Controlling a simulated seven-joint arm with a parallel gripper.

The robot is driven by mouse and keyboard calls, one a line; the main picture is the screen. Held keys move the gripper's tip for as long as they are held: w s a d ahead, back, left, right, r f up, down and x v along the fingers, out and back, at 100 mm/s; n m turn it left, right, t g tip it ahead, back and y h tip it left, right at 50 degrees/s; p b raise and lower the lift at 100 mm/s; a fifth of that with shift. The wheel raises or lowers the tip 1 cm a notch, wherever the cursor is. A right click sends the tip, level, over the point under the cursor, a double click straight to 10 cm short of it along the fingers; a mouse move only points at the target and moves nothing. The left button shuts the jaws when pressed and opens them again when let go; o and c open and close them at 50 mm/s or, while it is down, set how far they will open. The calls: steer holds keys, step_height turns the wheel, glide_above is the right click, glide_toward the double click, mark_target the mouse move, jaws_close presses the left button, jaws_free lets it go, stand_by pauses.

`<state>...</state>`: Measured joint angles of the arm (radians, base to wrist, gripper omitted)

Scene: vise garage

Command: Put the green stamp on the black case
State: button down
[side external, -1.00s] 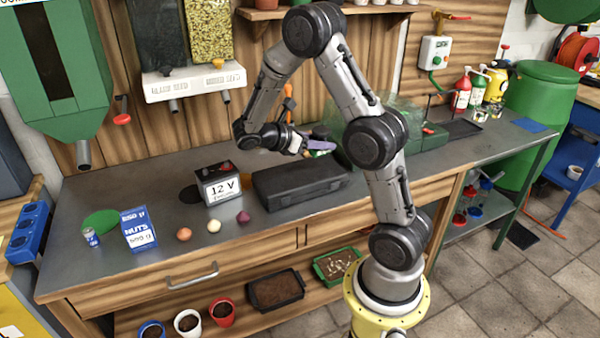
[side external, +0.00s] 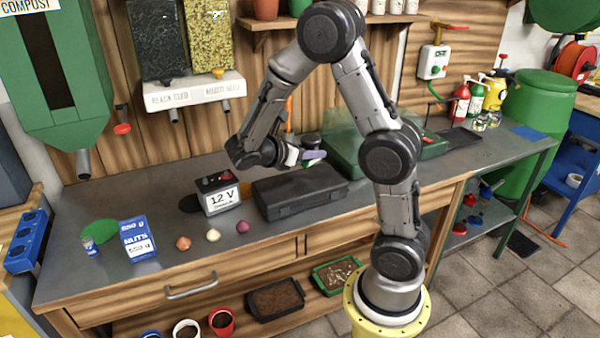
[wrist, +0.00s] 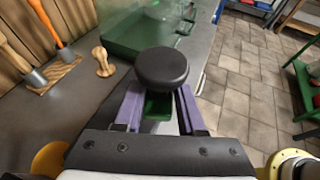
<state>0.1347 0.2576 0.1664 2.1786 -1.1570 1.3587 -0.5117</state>
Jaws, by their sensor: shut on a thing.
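The green stamp has a round black knob (wrist: 162,68) and a green body (wrist: 158,105), seen in the wrist view. My gripper (wrist: 160,108) has purple fingers and is shut on the stamp below its knob. In the side view, my gripper (side external: 312,157) holds the stamp, its dark knob (side external: 311,140) upward, near the back right of the black case. The case (side external: 298,192) lies closed and flat on the bench, its top bare. The height of the stamp above the bench is hard to judge.
A 12 V battery (side external: 217,193) stands left of the case. Small round objects (side external: 213,235) lie in front. A green box with a clear cover (side external: 345,150) stands behind right. A wooden knobbed object (wrist: 103,62) and orange-handled tools (wrist: 62,50) are along the wall.

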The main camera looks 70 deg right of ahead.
glide_above(300, 181)
steer(key=f, duration=0.6)
steer(key=shift+s+a, duration=0.2)
steer(key=shift+w+d+f, duration=0.1)
steer(key=shift+w+f, duration=0.05)
steer(key=shift+f, duration=1.6)
steer(key=shift+f, duration=0.1)
steer(key=c, duration=0.5)
jaws_free()
